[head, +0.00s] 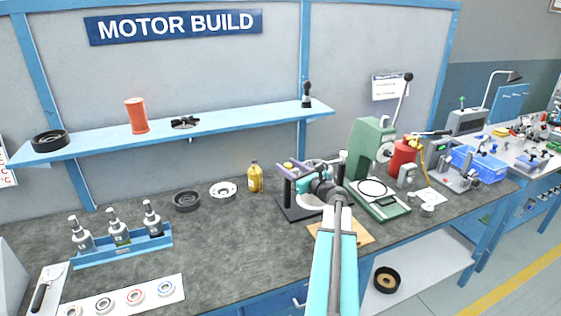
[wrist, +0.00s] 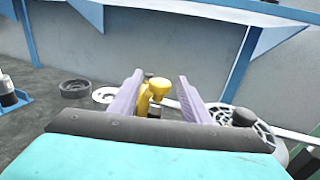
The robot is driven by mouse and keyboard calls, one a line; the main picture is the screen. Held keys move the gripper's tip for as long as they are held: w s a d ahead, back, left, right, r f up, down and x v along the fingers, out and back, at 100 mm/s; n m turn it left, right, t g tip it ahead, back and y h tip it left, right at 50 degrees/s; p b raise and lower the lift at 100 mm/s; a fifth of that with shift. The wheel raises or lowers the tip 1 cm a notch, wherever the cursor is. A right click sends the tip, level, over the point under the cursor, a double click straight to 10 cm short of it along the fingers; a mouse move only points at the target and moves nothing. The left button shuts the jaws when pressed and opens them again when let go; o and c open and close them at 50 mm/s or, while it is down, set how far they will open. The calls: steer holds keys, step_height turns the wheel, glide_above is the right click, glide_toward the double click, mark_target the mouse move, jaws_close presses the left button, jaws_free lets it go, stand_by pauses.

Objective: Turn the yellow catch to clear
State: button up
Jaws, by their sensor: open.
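A small yellow piece with a rounded top, which looks like the yellow catch (wrist: 158,86), shows between my fingers in the wrist view. Its turn position is hard to tell. My gripper (wrist: 162,98) is open, one purple finger on each side of it; contact is not visible. In the head view my gripper (head: 291,169) is over the black fixture (head: 297,211), and my arm hides much of it. I cannot make out the catch there. A grey round slotted part (wrist: 258,124) shows right of my fingers in the wrist view.
A mustard-yellow bottle (head: 255,178) stands behind and left of the fixture. A dark ring (head: 186,201) and a pale disc (head: 223,189) lie farther left. A green press (head: 371,150) stands close on the right. The bench's middle left is clear.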

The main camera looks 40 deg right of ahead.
steer(key=shift+w+d+p, duration=0.15)
steer(key=shift+w+p, duration=0.1)
steer(key=shift+w, duration=0.9)
steer(key=shift+w+d+p, duration=0.15)
steer(key=shift+w+p, duration=0.05)
steer(key=shift+w, duration=0.95)
jaws_close()
